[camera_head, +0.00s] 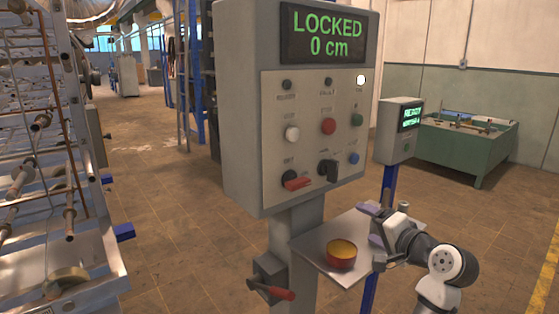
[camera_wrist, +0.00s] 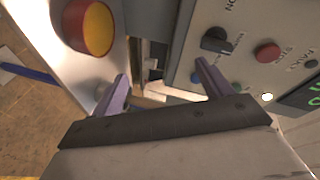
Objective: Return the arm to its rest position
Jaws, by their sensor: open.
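My gripper (camera_head: 371,225) is open and empty, beside the right side of the grey control box (camera_head: 240,110) and above the small metal shelf (camera_head: 312,246). My grey and white arm (camera_head: 440,262) reaches in from the lower right. In the wrist view, my two purple fingers (camera_wrist: 162,76) stand apart with nothing between them. The control box's panel (camera_wrist: 258,30) is to their right, and a red cup with a yellow inside (camera_wrist: 92,28) is to their upper left. The cup (camera_head: 341,256) stands on the shelf, left of my gripper and apart from it.
The box display (camera_head: 328,33) reads "LOCKED 0 cm". A red-handled lever (camera_head: 272,283) sticks out below the box. A metal rack (camera_head: 55,150) fills the left. A smaller console (camera_head: 400,130) and a green bin (camera_head: 465,140) stand behind. Floor between rack and box is clear.

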